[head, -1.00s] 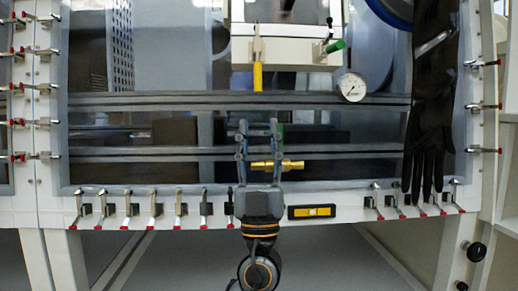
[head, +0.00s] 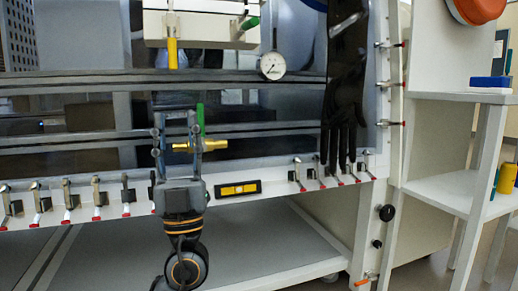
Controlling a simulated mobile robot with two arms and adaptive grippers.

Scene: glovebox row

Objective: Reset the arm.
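My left gripper (head: 177,132) is in the head view, in front of the glovebox window at left of centre. Its two fingers point up and stand apart, so it is open, with no object clearly gripped. A brass fitting (head: 215,145) lies across the line of its right finger; I cannot tell whether they touch. My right gripper is out of view.
The glovebox front has a row of metal clamps (head: 97,197) along its lower edge. A yellow level (head: 238,188), a black glove (head: 345,95) and a round gauge (head: 272,66) are to the right. White shelves (head: 455,188) stand further right.

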